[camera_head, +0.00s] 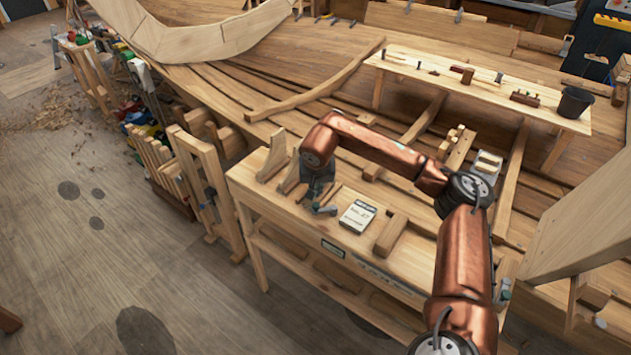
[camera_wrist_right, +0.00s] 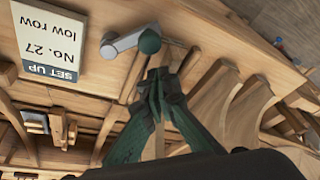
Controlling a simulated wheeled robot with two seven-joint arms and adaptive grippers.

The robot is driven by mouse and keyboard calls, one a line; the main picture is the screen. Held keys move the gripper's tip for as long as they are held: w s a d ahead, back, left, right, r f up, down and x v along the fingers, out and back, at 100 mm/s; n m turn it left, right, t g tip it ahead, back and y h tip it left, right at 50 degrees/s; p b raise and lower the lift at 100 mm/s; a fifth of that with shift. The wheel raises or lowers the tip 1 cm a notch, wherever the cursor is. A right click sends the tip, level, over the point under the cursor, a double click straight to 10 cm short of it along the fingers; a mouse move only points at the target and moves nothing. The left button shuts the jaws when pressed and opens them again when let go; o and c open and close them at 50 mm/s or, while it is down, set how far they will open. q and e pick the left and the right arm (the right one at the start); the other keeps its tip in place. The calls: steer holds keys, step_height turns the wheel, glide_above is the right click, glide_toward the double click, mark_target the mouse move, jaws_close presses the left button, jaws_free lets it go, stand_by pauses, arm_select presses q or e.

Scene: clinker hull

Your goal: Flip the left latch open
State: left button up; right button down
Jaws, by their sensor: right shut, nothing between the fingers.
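The left latch (camera_head: 325,209) is a grey lever with a dark green knob, on the workbench beside the card. In the right wrist view the latch (camera_wrist_right: 122,43) lies sideways, its green knob nearest my fingers. My right gripper (camera_head: 313,197) points down at the bench next to the latch. Its green fingers (camera_wrist_right: 157,75) are shut together and empty, with the tips close to the knob. I cannot tell whether they touch it. The latch's mount is not clear. My left gripper is not in view.
A card (camera_head: 357,216) marked "No. 27 low row" lies right of the latch; it also shows in the wrist view (camera_wrist_right: 45,45). Wooden brackets (camera_head: 273,158) stand at the bench's left end. A wooden block (camera_head: 390,235) lies right of the card. The planked hull lies behind.

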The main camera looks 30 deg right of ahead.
mark_target(317, 205)
steer(key=shift+s+a+f, duration=0.2)
steer(key=shift+s+a, duration=0.15)
steer(key=shift+s, duration=0.3)
steer(key=shift+s+a+n, duration=0.2)
steer(key=shift+s+n, duration=0.15)
steer(key=shift+n, duration=0.35)
steer(key=shift+s+a+n+y, duration=0.15)
steer(key=shift+s+n+y, duration=0.2)
steer(key=shift+n, duration=0.35)
steer(key=shift+s+a, duration=0.25)
steer(key=shift+s, duration=1)
steer(key=shift+s+b, duration=0.15)
steer(key=shift+b, duration=0.15)
